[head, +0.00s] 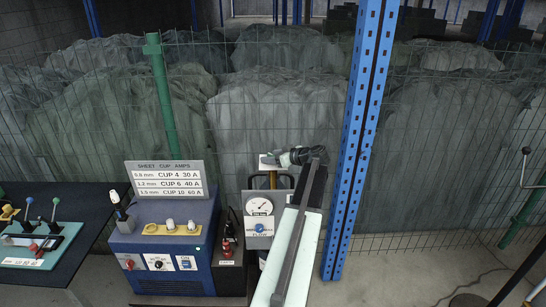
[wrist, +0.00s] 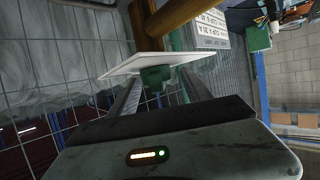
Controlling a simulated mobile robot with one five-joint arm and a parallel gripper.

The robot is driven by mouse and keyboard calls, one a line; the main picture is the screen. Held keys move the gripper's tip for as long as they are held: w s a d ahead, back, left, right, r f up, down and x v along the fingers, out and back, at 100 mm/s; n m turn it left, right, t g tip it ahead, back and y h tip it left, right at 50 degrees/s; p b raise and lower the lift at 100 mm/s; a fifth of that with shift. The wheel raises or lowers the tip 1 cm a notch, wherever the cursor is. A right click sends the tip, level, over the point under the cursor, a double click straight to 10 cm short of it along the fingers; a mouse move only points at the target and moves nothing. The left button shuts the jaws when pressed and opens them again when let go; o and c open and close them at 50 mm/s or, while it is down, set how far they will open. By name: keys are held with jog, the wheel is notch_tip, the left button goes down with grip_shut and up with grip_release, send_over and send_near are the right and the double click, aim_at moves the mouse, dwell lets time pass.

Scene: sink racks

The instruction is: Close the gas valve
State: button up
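A brass-coloured upright pipe (head: 273,181) stands behind the gauge panel, with a small white plate (head: 267,160) at its top. In the wrist view the pipe (wrist: 172,25), the white plate (wrist: 125,66) and a small green part (wrist: 155,77) lie ahead of my gripper. The green part may be the valve's handle; I cannot tell its setting. My gripper (head: 284,158) is at the top of the pipe. Its two fingers (wrist: 163,88) are apart, one on either side of the green part, with visible gaps. My arm hides part of the panel in the head view.
A gauge (head: 259,207) sits above a blue knob (head: 259,227) on the panel. A blue machine (head: 166,247) with a cup sign (head: 166,179) stands to the left. A dark table (head: 60,211) holds levers. A blue post (head: 358,140) rises close right of my arm; wire mesh stands behind.

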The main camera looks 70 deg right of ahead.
jog(key=shift+s, duration=0.1)
jog(key=shift+s+a+r+p, duration=0.15)
jog(key=shift+s+r+p, duration=0.15)
jog(key=shift+s, duration=0.05)
jog(key=p+v, duration=0.2)
jog(key=v, duration=0.5)
jog(key=shift+p, duration=0.3)
jog(key=shift+f, duration=0.1)
